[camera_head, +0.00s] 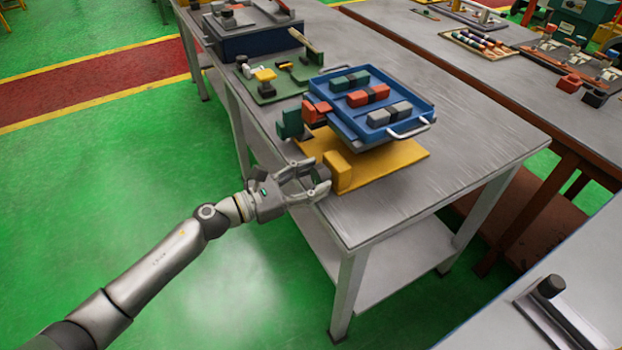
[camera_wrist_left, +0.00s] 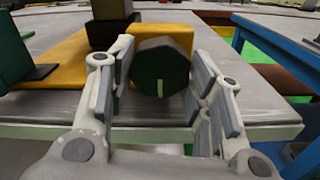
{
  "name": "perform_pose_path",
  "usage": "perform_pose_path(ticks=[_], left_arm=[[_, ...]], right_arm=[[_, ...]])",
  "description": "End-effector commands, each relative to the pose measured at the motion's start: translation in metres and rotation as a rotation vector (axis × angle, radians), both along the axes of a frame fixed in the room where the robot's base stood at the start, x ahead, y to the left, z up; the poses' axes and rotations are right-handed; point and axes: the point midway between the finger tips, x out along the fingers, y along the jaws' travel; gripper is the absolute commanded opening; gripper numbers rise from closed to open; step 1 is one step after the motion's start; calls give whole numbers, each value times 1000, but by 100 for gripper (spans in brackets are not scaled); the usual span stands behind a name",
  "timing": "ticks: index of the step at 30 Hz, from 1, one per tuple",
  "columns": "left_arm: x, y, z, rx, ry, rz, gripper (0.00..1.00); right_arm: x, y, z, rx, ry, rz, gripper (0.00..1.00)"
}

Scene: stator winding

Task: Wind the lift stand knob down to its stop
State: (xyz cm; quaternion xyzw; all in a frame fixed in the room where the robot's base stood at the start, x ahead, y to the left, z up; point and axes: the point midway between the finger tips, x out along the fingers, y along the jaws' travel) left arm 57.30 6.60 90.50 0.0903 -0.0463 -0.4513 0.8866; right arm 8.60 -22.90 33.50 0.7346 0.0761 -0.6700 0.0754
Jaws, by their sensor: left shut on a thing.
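The lift stand has a yellow base plate (camera_head: 402,156) near the table's front edge, with a yellow block (camera_head: 339,173) at its near left corner. A blue tray (camera_head: 428,106) with two metal handles sits on top. In the left wrist view the knob (camera_wrist_left: 160,72) is dark and many-sided, with a light mark low on its face. It stands out from the yellow block. My left gripper (camera_head: 318,177) is at the block's left side. Its fingers are shut on the knob, one on each side. The gripper mostly hides the knob in the head view. My right gripper is not in view.
The tray holds teal, red and grey blocks (camera_head: 372,95). Green and red blocks (camera_head: 289,124) stand left of it. A green mat with small tools (camera_head: 270,92) lies behind. The table top (camera_head: 470,130) is clear on the right. Another table (camera_head: 590,250) stands at lower right.

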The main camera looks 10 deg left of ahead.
Motion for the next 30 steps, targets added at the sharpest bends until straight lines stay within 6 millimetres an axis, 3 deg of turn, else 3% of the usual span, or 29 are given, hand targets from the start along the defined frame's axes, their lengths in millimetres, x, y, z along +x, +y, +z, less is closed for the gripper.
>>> perform_pose_path(ticks=[30], left_arm=[[0, 0, 0, -329, 456, -1, 23]], right_arm=[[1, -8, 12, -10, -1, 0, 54]])
